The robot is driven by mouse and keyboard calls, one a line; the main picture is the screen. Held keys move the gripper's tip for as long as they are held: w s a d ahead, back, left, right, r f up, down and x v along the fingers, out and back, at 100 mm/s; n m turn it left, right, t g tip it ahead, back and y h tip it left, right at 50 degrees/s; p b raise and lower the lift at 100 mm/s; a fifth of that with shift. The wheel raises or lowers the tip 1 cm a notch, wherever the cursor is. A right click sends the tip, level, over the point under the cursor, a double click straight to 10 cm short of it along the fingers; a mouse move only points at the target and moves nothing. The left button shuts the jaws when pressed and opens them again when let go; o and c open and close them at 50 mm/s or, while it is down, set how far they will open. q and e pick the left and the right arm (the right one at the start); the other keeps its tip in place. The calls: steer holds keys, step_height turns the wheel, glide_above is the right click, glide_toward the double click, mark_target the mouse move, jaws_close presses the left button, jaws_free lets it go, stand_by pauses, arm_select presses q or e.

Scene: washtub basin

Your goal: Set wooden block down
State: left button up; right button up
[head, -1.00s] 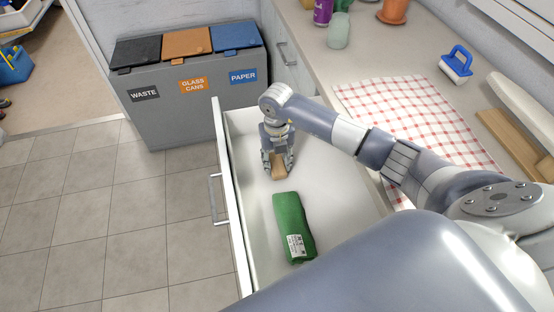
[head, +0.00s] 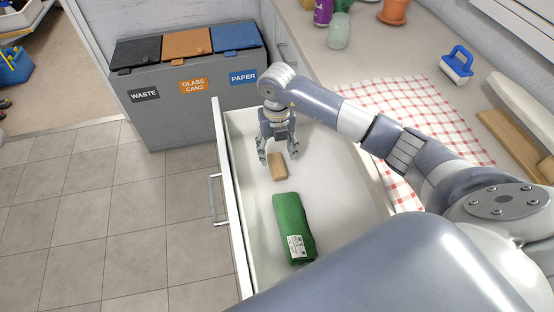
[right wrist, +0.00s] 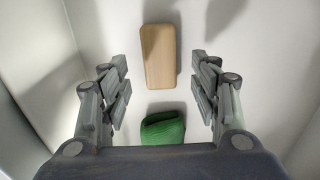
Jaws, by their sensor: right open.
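The wooden block (head: 278,167) lies on the floor of the open white drawer (head: 256,253), towards its far end. It also shows in the right wrist view (right wrist: 159,56), lying flat and apart from the fingers. My right gripper (head: 278,158) is open and empty just above the block. In the right wrist view its fingers (right wrist: 160,95) are spread wide. My left gripper is not in view.
Drawer walls stand close around my gripper. The counter holds a checked cloth (head: 400,110) and a blue-handled brush (head: 457,65). Sorting bins (head: 190,90) stand beyond the drawer.

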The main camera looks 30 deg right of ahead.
mark_target(277, 163)
step_height(277, 163, up, 7)
steer(key=shift+b, duration=0.3)
stand_by(0.4)
